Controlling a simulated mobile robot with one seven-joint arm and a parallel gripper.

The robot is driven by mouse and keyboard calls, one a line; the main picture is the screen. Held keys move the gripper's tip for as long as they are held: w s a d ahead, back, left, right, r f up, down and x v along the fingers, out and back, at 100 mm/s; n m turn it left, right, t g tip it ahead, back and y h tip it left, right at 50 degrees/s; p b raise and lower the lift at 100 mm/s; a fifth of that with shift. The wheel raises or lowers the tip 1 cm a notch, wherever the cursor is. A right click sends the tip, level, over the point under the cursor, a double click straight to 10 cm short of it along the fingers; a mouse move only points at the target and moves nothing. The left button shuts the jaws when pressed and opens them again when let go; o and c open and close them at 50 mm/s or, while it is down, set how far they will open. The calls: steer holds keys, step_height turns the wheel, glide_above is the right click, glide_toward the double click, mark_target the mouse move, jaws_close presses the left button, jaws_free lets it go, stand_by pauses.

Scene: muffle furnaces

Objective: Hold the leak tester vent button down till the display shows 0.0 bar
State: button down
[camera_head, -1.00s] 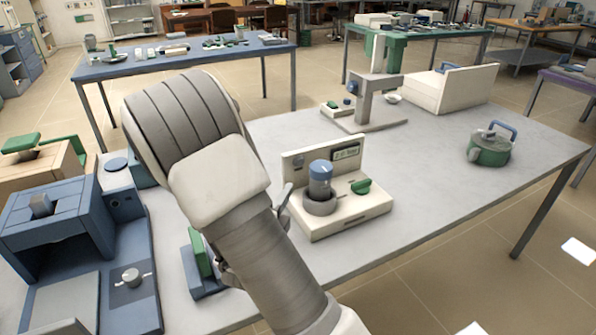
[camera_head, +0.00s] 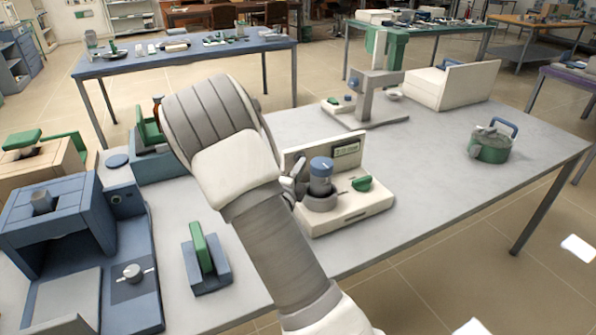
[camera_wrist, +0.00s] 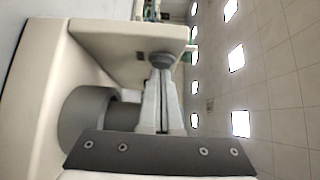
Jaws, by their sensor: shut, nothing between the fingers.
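The leak tester (camera_head: 350,210) is a cream unit with an upright back panel, standing on the grey table. Its small display (camera_head: 346,151) is lit on the panel, but the digits are too small to read surely. The round grey vent button (camera_wrist: 163,61) is on the panel in the wrist view; in the head view my arm hides it. My gripper (camera_wrist: 161,76) is shut and empty, its fingertips at the button face; I cannot tell if they press it. In the head view my gripper (camera_head: 297,173) is left of the blue-capped cylinder (camera_head: 321,175).
The grey cup (camera_head: 320,199) and a green knob (camera_head: 361,184) are on the tester's base. A blue furnace-like unit (camera_head: 60,230) and a green-and-blue stand (camera_head: 205,262) are at left. A green pot (camera_head: 490,145) is at right. The table between is clear.

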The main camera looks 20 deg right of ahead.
steer(key=shift+w+f+b, duration=0.2)
steer(key=shift+w+b, duration=0.4)
steer(key=shift+b, duration=0.45)
steer(key=shift+w+a+r, duration=0.1)
steer(key=shift+w+r, duration=0.25)
